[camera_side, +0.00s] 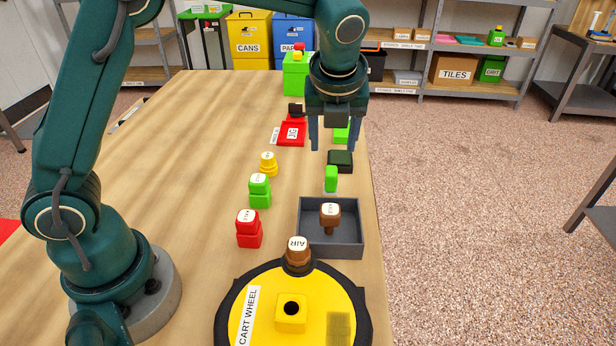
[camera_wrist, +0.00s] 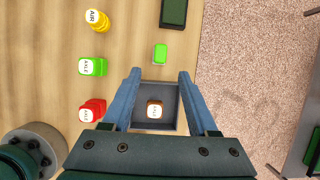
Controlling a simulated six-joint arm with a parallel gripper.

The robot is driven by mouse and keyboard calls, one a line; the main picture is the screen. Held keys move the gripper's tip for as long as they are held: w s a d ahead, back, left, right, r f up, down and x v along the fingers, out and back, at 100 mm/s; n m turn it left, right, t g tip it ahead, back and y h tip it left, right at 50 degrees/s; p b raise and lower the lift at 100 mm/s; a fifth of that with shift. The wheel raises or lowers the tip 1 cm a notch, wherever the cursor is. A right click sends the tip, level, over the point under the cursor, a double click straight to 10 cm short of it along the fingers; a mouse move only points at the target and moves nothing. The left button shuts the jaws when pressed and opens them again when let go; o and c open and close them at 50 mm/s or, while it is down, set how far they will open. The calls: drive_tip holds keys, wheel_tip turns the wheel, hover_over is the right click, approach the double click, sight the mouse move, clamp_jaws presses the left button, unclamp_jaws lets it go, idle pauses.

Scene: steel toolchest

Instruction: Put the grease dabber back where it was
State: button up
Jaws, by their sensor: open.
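A brown piece with a white labelled top and a narrower lower part (camera_side: 330,220), which looks like the grease dabber, stands upright in a grey tray (camera_side: 352,250). In the wrist view the brown piece (camera_wrist: 154,110) shows between my fingers, inside the tray (camera_wrist: 172,92). My gripper (camera_side: 332,148) is open and empty, pointing down, well above the table; it also shows in the wrist view (camera_wrist: 160,75). A red pot (camera_side: 248,235), a green pot (camera_side: 260,197) and a yellow piece (camera_side: 268,168), all with white labelled tops, stand in a row left of the tray.
A yellow cart wheel disc (camera_side: 262,305) with a holed yellow block (camera_side: 291,318) lies at the front. A brown AIR-labelled piece (camera_side: 298,255) stands at its back edge. A green block (camera_side: 331,178) and a dark block (camera_side: 341,162) are behind the tray. The left tabletop is clear.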

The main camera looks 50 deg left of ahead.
drive_tip(key=s+a+r+n+t+h, duration=0.1)
drive_tip(key=s+r+n+t+h, duration=0.1)
drive_tip(key=s+n, duration=1.8)
drive_tip(key=r+n+h, duration=0.1)
drive_tip(key=n, duration=0.5)
drive_tip(key=shift+n, duration=0.4)
